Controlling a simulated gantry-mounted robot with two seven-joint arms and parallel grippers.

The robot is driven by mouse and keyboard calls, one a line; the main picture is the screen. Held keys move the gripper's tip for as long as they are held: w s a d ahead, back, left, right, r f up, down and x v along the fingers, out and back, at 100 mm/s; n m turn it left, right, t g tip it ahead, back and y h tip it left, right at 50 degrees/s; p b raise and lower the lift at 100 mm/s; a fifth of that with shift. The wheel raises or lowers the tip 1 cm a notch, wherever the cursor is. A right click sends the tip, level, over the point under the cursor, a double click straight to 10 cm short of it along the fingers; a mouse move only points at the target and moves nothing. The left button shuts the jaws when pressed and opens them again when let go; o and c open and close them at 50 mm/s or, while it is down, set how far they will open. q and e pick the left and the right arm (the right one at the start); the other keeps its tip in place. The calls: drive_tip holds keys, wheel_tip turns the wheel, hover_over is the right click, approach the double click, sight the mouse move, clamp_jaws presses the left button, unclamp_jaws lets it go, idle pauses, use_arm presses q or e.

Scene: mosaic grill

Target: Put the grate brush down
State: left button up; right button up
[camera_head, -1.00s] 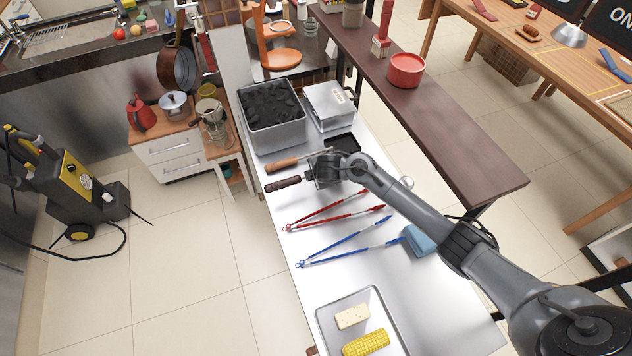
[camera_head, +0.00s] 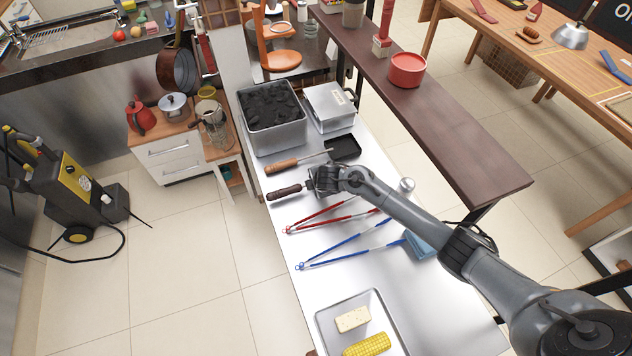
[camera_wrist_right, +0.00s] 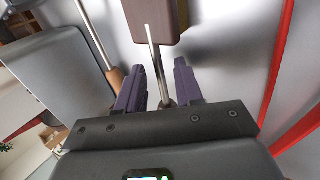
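The grate brush lies with its dark brown handle (camera_head: 285,191) pointing left, on or just above the steel table; its other end is hidden by my right gripper in the head view. In the right wrist view, its thin metal shaft (camera_wrist_right: 157,62) runs between the fingers to a brown block (camera_wrist_right: 158,15). My right gripper (camera_wrist_right: 160,80) looks open around the shaft, with a gap on each side. In the head view the right gripper (camera_head: 318,182) is low over the table. My left gripper is not in view.
A wooden-handled black scoop (camera_head: 343,147) lies just behind the brush. Red tongs (camera_head: 320,215) and blue tongs (camera_head: 340,252) lie in front. A charcoal bin (camera_head: 278,140) stands at the back, a food tray (camera_head: 325,322) at the front. The steel table (camera_head: 440,310) is bare at front right.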

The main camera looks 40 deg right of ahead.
drive_tip(key=shift+s+r+p, duration=0.25)
drive_tip(key=shift+r+p, duration=0.05)
drive_tip(key=shift+r, duration=0.2)
drive_tip(key=p+v, duration=0.4)
drive_tip(key=v, duration=0.7)
drive_tip(key=s+a+f+m+y, duration=0.1)
drive_tip(key=s+a+f+m, duration=0.1)
drive_tip(key=s+a+m, duration=0.65)
drive_tip(key=s+r+m+g, duration=0.1)
drive_tip(key=s+m, duration=0.1)
drive_tip(key=s, duration=0.8)
drive_tip(key=s+a+r+m+g+y, duration=0.1)
drive_tip(key=s+r+m+g, duration=0.1)
drive_tip(key=s, duration=0.8)
drive_tip(key=shift+a+r+m, duration=0.2)
drive_tip(key=shift+a+m, duration=0.1)
drive_tip(key=shift+m, duration=0.05)
wheel_tip(320, 180, up, 24)
drive_tip(key=p, duration=2.3)
drive_tip(key=shift+f+p, duration=0.2)
drive_tip(key=shift+p, duration=0.15)
